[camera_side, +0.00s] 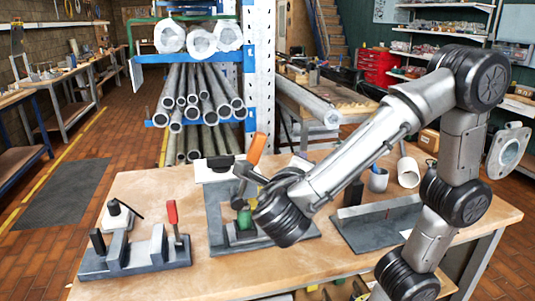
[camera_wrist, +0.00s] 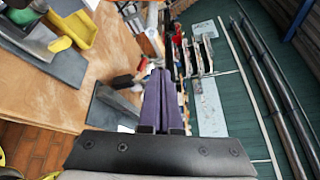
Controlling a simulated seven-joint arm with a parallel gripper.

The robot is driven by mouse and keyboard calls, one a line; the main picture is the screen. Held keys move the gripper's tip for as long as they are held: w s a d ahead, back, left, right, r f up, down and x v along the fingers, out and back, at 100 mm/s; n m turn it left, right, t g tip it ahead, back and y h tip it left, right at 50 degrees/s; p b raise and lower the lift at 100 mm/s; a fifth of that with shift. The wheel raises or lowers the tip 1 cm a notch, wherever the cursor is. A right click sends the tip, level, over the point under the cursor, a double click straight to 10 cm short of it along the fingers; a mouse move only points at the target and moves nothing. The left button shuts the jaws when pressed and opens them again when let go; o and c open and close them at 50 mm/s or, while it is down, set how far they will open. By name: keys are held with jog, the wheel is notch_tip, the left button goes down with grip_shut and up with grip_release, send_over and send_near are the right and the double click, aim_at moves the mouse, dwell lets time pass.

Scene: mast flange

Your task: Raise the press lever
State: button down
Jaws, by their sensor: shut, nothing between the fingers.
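An orange-handled lever (camera_side: 257,149), which looks like the press lever, rises tilted from a dark arm above a grey base plate (camera_side: 217,236) in the middle of the bench. A green block (camera_side: 245,218) sits low on that fixture. A second, red-handled upright lever (camera_side: 172,213) stands on a grey fixture (camera_side: 115,265) at the left. My wrist is close to the right of the orange-handled fixture and covers part of it. My gripper's purple fingers (camera_wrist: 160,76) are shut and empty in the wrist view. In the side view I cannot make out the fingers.
On the wooden bench (camera_side: 160,190), a grey angled fixture (camera_side: 375,222) stands to the right. A grey cup (camera_side: 378,180) and a white tube (camera_side: 408,172) are behind it. A pipe rack (camera_side: 250,80) rises behind the bench. A yellow bin (camera_wrist: 76,27) shows in the wrist view.

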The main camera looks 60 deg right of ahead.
aim_at(260, 150)
jog(key=w+a+f+n+t, duration=0.1)
jog(key=a+n+t, duration=0.15)
jog(key=a, duration=0.25)
jog(key=f+x, duration=0.1)
jog(key=x, duration=0.9)
jog(key=shift+w+a+r, duration=0.45)
jog(key=shift+w+a, duration=0.15)
jog(key=shift+w, duration=0.15)
jog(key=shift+w+a+r, duration=0.5)
jog(key=shift+w+a, duration=0.15)
jog(key=shift+w, duration=0.05)
jog(key=shift+a, duration=0.1)
jog(key=shift+w+a+r+n, duration=0.35)
jog(key=shift+w+a+n, duration=0.2)
jog(key=shift+w, duration=0.05)
jog(key=w+a, duration=0.4)
jog(key=shift+w+r, duration=0.15)
jog(key=shift+r, duration=0.35)
jog(key=shift+w+a, duration=0.1)
jog(key=shift+a, duration=0.15)
